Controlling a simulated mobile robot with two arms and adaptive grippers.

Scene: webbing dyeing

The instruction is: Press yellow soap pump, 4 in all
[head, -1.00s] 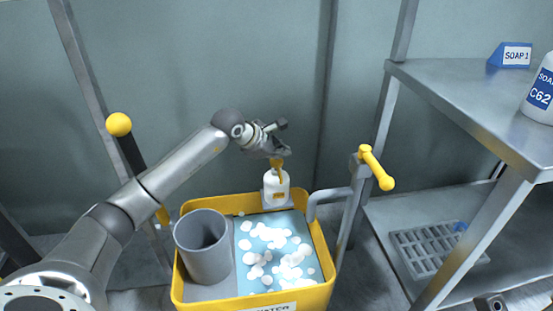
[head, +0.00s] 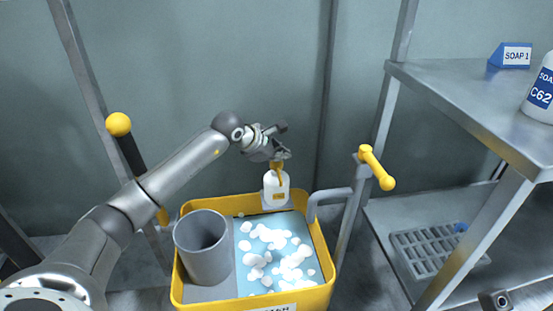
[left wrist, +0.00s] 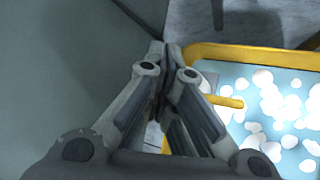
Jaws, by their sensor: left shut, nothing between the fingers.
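The yellow soap pump (head: 278,174) tops a white bottle (head: 276,191) at the back rim of the yellow tub (head: 324,248). My left gripper (head: 279,156) is shut and empty, right at the top of the pump in the head view. Its fingers hide part of the pump head, so I cannot tell whether they touch it. In the left wrist view the shut left fingers (left wrist: 168,50) point away from me, and the yellow pump spout (left wrist: 226,101) sticks out to their right, over the bath. A small dark piece, perhaps my right gripper (head: 495,301), shows at the bottom right.
The tub holds a grey cylinder (head: 203,250) and pale blue liquid with white foam (head: 290,262). A yellow-handled crank (head: 376,168) stands right of it, a yellow-knobbed lever (head: 119,126) left. A metal shelf (head: 450,85) at right carries a SOAP 1 sign (head: 512,55) and a C62 bottle (head: 543,92).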

